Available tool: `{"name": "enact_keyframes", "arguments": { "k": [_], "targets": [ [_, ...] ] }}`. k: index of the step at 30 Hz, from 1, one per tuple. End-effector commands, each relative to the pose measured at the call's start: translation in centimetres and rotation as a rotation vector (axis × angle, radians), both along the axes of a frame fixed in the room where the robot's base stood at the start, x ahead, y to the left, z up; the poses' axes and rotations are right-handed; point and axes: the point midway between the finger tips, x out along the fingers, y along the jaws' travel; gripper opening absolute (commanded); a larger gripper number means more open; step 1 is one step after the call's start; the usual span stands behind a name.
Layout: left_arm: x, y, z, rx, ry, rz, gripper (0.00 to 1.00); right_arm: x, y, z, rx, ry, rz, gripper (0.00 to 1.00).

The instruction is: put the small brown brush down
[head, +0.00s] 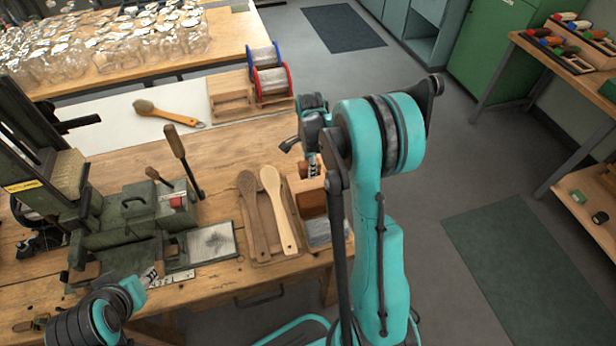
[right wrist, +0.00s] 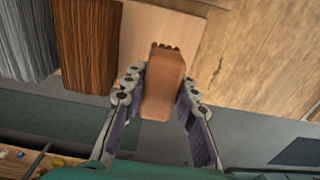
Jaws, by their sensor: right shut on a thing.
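The small brown brush (right wrist: 163,88) is a reddish-brown block with short dark tufts at its far end. It sits between the two fingers of my right gripper (right wrist: 160,88) in the right wrist view, over or near a pale wooden surface; whether it touches that surface I cannot tell. In the head view my right gripper (head: 312,166) is at the right end of the workbench, small and partly hidden by my arm, and the brush cannot be made out. My left gripper (head: 152,274) is low at the left, by the machine's front; its jaws are unclear.
Brown bristles (right wrist: 88,45) and grey bristles (right wrist: 27,42) lie beside the pale wood. Wooden handles (head: 281,210) lie on a tray left of them. A green machine (head: 130,215) stands at left. A long-handled brush (head: 168,114) lies on a white mat (head: 110,127). Spools (head: 271,80) stand behind.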

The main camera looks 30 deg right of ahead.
Motion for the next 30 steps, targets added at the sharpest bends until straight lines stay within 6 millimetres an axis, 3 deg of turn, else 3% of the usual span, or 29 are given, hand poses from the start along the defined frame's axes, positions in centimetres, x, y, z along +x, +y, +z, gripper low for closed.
{"name": "enact_keyframes", "arguments": {
  "k": [7,14,25,26,27,28,30],
  "targets": [
    [0.0,0.0,-0.7,0.000,0.000,0.000,0.40,1.2,0.2,-1.5,0.000,0.000,-0.001,0.00],
    [0.0,0.0,-2.2,0.000,0.000,0.000,0.40,1.2,0.2,-4.8,0.000,0.000,-0.001,0.00],
    [0.0,0.0,-2.4,0.000,0.000,0.000,0.40,1.2,0.2,-5.1,0.000,0.000,-0.001,0.00],
    [0.0,0.0,-2.4,0.000,0.000,0.000,0.40,1.2,0.2,-5.1,0.000,0.000,-0.001,0.30],
    [0.0,0.0,-2.3,0.000,0.000,0.000,0.40,1.2,0.2,-5.0,0.000,0.000,-0.001,0.41],
    [0.0,0.0,-2.3,0.000,0.000,0.000,0.40,1.2,0.2,-5.0,0.000,0.000,-0.001,0.48],
    [0.0,0.0,-2.3,0.000,0.000,0.000,0.40,1.2,0.2,-5.0,0.000,0.000,-0.001,0.48]
  ]
}}
